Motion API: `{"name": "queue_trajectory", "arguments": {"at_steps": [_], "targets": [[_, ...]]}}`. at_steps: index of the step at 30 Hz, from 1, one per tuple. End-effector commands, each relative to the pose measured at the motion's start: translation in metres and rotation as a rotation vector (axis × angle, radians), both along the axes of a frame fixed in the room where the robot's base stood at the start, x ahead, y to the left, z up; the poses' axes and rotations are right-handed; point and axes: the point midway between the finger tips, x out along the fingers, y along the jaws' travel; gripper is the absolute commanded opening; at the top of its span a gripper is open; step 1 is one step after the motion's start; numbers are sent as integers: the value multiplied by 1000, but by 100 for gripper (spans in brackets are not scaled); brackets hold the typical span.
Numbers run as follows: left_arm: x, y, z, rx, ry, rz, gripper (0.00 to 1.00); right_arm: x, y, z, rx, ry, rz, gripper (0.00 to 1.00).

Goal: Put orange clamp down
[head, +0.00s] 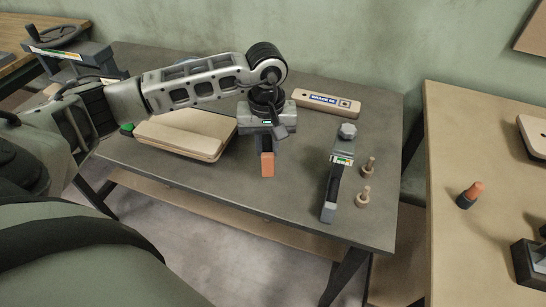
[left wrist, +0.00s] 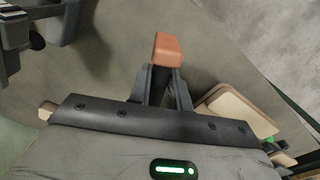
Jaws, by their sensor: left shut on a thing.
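My left gripper (head: 266,149) points down over the right-centre of the dark grey table. It is shut on the orange clamp (head: 267,164), of which only a small orange block shows below the fingers. In the left wrist view the orange clamp (left wrist: 168,48) sticks out past the fingertips of my left gripper (left wrist: 163,82). My right gripper is not in view.
Stacked curved boards (head: 183,135) lie left of the gripper. A labelled wooden bar (head: 326,102) lies behind. An orange-tipped dark piece (head: 470,195) stands on the right table (head: 480,130).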

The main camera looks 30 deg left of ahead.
Motion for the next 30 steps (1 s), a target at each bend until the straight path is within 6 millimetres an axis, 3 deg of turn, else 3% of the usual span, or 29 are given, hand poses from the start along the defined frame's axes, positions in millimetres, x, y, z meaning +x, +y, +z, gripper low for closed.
{"name": "queue_trajectory", "arguments": {"at_steps": [1,7,11,16,22,28,29,30], "targets": [[7,-1,-12,-2,-4,2,0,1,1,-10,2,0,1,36],[18,0,-21,-1,-6,2,0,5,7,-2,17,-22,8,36],[24,0,-31,-1,-5,0,0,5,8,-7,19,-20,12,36],[22,0,-55,-1,-2,0,0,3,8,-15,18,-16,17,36],[23,0,-56,-1,-4,0,0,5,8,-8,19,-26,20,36],[23,1,-60,0,-5,0,0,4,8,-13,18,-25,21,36],[22,0,-60,0,-1,0,28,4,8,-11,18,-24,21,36],[22,0,-59,0,-1,0,39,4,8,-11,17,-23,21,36]]}}
